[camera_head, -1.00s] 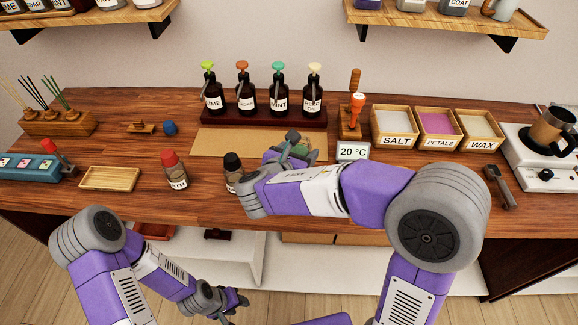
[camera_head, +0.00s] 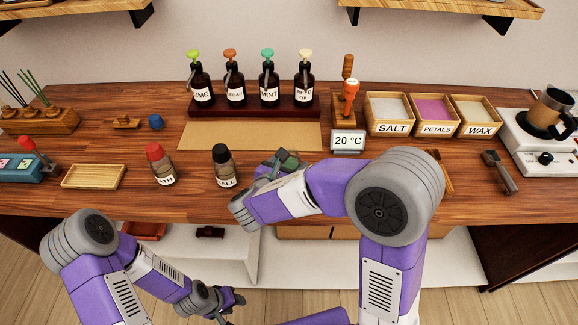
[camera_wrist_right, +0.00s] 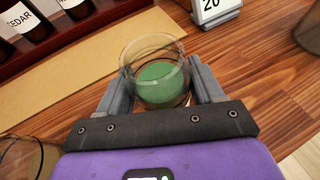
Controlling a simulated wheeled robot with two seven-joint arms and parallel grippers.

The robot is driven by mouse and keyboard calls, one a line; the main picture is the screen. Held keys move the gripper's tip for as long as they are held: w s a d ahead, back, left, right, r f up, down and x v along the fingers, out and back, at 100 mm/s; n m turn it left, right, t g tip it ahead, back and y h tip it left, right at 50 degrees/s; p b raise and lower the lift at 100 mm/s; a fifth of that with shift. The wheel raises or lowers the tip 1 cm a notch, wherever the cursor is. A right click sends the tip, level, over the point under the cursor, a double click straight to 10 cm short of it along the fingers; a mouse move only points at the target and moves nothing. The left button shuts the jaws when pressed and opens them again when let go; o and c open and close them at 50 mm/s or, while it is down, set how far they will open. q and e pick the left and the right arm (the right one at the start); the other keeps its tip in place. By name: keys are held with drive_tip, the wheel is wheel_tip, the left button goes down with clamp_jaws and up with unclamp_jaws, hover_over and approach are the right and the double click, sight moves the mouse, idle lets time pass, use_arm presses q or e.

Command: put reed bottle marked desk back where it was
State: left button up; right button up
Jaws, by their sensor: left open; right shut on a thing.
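My right gripper (camera_head: 285,162) is shut on a clear round glass bottle with green inside, which shows between the fingers in the right wrist view (camera_wrist_right: 160,82). No marking on it is visible, so I cannot read whether it says desk. In the head view my forearm and gripper hide most of it, over the counter in front of the tan mat (camera_head: 250,136). A black-topped bottle (camera_head: 224,167), its label partly readable, stands to the left of the gripper. A red-topped bottle (camera_head: 160,165) stands further left. My left gripper (camera_head: 232,300) is open and empty, low in front of the counter.
Pump bottles stand on a dark rack (camera_head: 250,106) behind the mat. The 20 °C display (camera_head: 347,142) is right of the mat. A shallow wooden tray (camera_head: 92,177) and a reed holder (camera_head: 40,122) are at left. Wooden boxes (camera_head: 392,128) stand at right.

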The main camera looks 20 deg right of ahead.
drive_tip(key=shift+f, duration=0.15)
drive_tip(key=o, duration=1.3)
drive_tip(key=shift+o, duration=0.2)
drive_tip(key=shift+s+a+r, duration=0.15)
drive_tip(key=shift+r, duration=0.2)
drive_tip(key=p+v, duration=0.2)
drive_tip(key=v, duration=0.9)
drive_tip(key=shift+s+p, duration=0.25)
drive_tip(key=shift+p, duration=0.1)
drive_tip(key=shift+a, duration=0.1)
